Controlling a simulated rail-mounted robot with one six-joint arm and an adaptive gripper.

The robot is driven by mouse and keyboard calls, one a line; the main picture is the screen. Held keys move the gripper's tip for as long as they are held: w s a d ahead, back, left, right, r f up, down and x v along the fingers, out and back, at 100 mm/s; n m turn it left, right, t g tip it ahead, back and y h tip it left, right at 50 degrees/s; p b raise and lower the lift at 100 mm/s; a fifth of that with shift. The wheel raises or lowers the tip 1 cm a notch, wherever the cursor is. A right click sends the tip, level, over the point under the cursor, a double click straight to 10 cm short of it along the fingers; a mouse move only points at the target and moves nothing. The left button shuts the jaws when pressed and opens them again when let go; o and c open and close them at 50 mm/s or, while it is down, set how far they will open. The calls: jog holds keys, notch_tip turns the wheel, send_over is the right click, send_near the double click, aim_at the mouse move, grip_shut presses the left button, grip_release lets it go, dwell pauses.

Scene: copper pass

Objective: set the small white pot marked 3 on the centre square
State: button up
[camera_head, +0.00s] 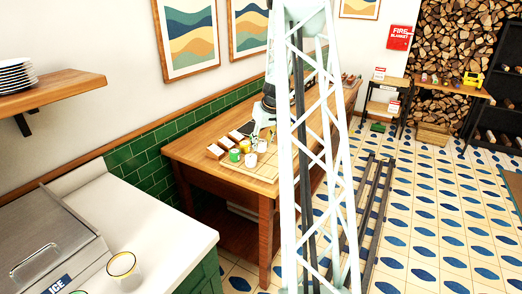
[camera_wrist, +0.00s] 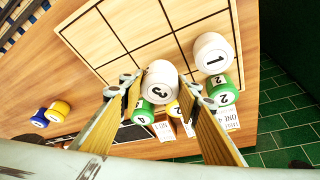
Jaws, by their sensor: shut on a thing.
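The small white pot marked 3 (camera_wrist: 160,82) is between the two fingers of my gripper (camera_wrist: 161,90) in the wrist view, its number facing the camera. The gripper is shut on it. In the head view my gripper is small, above the board (camera_head: 262,176), and partly hidden by my lattice column. I cannot tell whether the held pot touches the board or is raised.
A white pot marked 1 (camera_wrist: 213,52) and a green pot marked 2 (camera_wrist: 221,88) stand close right of the held pot. Blue (camera_wrist: 40,119) and yellow (camera_wrist: 60,107) pots stand left.

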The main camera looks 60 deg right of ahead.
aim_at(261, 148)
jog(key=shift+w+d, duration=0.25)
jog(key=shift+w, duration=0.1)
jog(key=shift+f+b, duration=0.3)
jog(key=shift+f, duration=1.45)
jog(key=shift+f, duration=0.2)
jog(key=o, duration=0.9)
jog(key=shift+r, duration=0.25)
jog(key=shift+s+r, duration=0.15)
jog(key=shift+r, duration=0.1)
jog(key=p+v, duration=0.1)
jog(key=v, duration=1)
jog(key=shift+s+a+r, duration=0.1)
jog(key=shift+r, duration=0.05)
